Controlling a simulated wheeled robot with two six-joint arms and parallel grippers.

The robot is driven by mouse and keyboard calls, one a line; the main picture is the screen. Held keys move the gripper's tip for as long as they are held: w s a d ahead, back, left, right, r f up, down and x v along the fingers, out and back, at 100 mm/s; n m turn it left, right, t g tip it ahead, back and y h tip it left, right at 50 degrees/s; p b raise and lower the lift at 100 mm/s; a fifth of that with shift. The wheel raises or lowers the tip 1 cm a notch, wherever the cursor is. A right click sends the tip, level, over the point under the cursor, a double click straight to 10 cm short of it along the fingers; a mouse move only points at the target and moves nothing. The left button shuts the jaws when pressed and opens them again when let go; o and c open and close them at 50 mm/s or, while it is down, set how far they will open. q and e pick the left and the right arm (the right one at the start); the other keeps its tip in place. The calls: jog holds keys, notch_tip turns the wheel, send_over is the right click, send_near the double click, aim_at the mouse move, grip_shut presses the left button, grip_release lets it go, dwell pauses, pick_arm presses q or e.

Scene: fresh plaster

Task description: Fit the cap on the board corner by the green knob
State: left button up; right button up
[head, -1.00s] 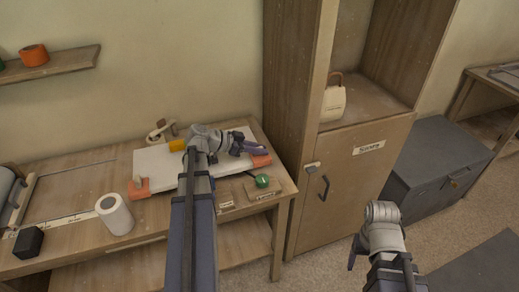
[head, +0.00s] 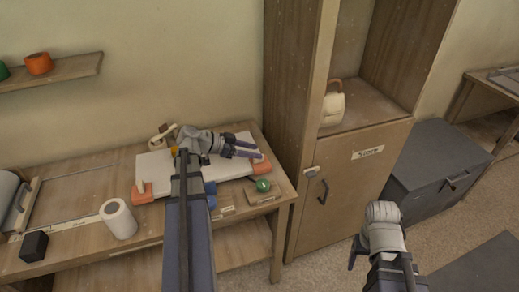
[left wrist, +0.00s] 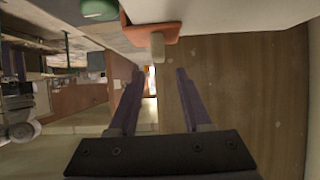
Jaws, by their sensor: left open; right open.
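The white board (head: 155,171) lies on the workbench. One orange cap (head: 143,193) with a pale tab is at its front left corner. Another orange cap (head: 262,167) is at its right corner, close to the green knob (head: 263,185). In the left wrist view this cap (left wrist: 140,29) sits against the board's corner, its pale tab (left wrist: 158,47) pointing at my fingers; how fully it is seated I cannot tell. My left gripper (head: 259,151) is open and empty, just clear of that tab. My right gripper (head: 355,253) is open and empty, away from the bench.
A tall wooden cabinet (head: 285,120) stands close to the bench's right end. A white roll (head: 118,219) and a black block (head: 34,246) stand at the front left. A tape dispenser (head: 160,135) is behind the board. Bare bench top lies left of the board.

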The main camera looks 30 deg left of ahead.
pick_arm(q)
jog(key=p+v, duration=0.3)
jog(key=v, duration=0.6)
jog(key=shift+w+f, duration=0.1)
jog(key=d+f+g, duration=0.1)
jog(key=d, duration=0.2)
jog(key=w+d+f+g, duration=0.1)
jog(key=d, duration=0.3)
jog(key=d+f+g, duration=0.2)
jog(key=d, duration=0.2)
jog(key=shift+w+d, duration=0.2)
jog(key=shift+w, duration=0.05)
jog(key=s+d+f+n+g+y, duration=0.1)
jog(key=s+d+f+g+y, duration=0.1)
jog(key=d, duration=0.6)
jog(key=s+d+f+n+g+y, duration=0.1)
jog(key=s+d+y, duration=0.3)
jog(key=d, duration=0.5)
jog(key=s+d+f+n+g+y, duration=0.2)
jog(key=s+d+f+y, duration=0.1)
jog(key=d, duration=0.6)
jog(key=shift+s+f+g, duration=0.3)
jog(key=shift+s+f, duration=0.2)
jog(key=shift+f, duration=0.15)
